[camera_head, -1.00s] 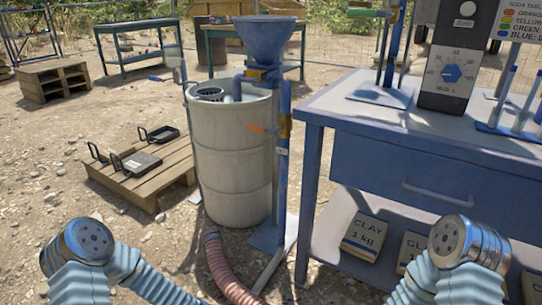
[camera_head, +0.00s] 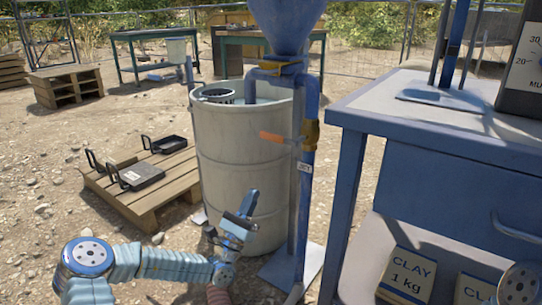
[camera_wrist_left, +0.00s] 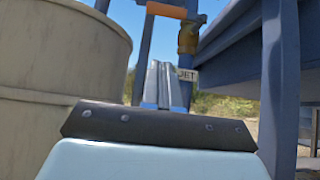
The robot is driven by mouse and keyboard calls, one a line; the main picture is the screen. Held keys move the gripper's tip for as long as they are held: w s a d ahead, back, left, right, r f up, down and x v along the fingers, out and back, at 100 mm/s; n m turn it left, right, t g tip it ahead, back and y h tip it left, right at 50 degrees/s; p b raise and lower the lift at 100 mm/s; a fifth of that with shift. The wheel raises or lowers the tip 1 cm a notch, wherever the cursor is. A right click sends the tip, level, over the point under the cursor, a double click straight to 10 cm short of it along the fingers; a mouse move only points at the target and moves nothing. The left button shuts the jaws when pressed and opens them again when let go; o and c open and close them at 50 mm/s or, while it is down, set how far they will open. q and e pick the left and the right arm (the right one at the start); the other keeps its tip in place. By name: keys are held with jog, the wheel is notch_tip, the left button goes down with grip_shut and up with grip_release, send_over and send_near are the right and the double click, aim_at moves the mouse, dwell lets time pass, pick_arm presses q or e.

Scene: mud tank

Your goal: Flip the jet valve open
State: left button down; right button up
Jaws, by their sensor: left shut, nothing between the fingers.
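The jet valve (camera_head: 311,134) is a brass body on the blue vertical pipe beside the drum. Its orange handle (camera_head: 277,138) sticks out to the left, roughly level, across the pipe's line. A small JET tag (camera_head: 304,167) hangs below it. My left gripper (camera_head: 251,196) is shut and empty, pointing up in front of the drum, below and left of the handle and apart from it. In the left wrist view the shut fingers (camera_wrist_left: 163,72) point toward the handle (camera_wrist_left: 166,11), with the brass valve (camera_wrist_left: 188,38) to their right. My right gripper is out of view.
The pale drum (camera_head: 235,170) stands behind my left gripper, with a blue hopper (camera_head: 284,25) above. A blue bench (camera_head: 400,112) is close on the right, with clay bags (camera_head: 408,275) on its shelf. A pallet (camera_head: 150,185) with black trays lies left on the ground.

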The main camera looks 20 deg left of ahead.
aim_at(279, 139)
pick_arm(q)
jog(key=s+r+x, duration=0.2)
jog(key=x, duration=1)
jog(key=shift+w+r, duration=0.25)
jog(key=shift+r, duration=0.05)
jog(key=shift+a, duration=0.1)
